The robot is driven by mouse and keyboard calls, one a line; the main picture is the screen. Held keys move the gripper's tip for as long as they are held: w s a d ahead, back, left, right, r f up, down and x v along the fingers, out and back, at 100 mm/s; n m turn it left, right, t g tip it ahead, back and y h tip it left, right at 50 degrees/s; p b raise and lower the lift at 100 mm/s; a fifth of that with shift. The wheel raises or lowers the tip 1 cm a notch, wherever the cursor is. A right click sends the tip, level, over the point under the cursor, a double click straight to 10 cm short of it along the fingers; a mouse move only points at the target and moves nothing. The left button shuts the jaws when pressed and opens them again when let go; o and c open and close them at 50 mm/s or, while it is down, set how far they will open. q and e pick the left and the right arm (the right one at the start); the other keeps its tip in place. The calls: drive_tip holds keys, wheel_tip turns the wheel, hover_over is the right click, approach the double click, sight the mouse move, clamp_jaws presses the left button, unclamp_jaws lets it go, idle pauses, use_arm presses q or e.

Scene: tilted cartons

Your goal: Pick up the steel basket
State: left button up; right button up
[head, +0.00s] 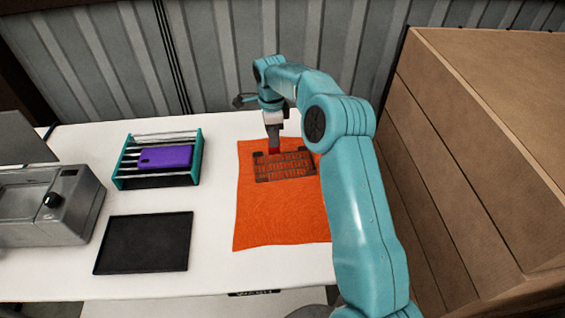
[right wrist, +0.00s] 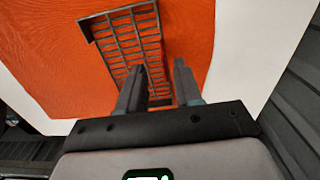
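The steel basket (head: 285,167) is a dark, flat-looking grid of bars lying on an orange cloth (head: 280,218). In the right wrist view the basket (right wrist: 128,42) runs from the upper middle down to my fingers. My right gripper (head: 273,148) points down at the basket's far edge in the head view. In the right wrist view its two fingers (right wrist: 158,75) are apart, with part of the grid visible between them. I cannot tell whether they touch the basket. My left gripper does not show.
A teal-ended rack (head: 125,165) holds a purple item (head: 165,157) left of the cloth. A black tray (head: 145,243) lies in front of it, and a grey machine (head: 40,215) stands at far left. Large brown cartons (head: 490,150) rise close on the right. A corrugated wall (head: 200,60) stands behind.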

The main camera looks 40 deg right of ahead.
sight(273, 154)
drive_tip(key=f, duration=0.2)
drive_tip(key=f+p, duration=0.1)
drive_tip(key=f, duration=0.1)
drive_tip(key=shift+w+d+f, duration=0.15)
drive_tip(key=shift+d+f, duration=0.05)
drive_tip(key=shift+f, duration=0.2)
drive_tip(key=shift+r, duration=0.1)
drive_tip(key=shift+c, duration=0.9)
clamp_jaws()
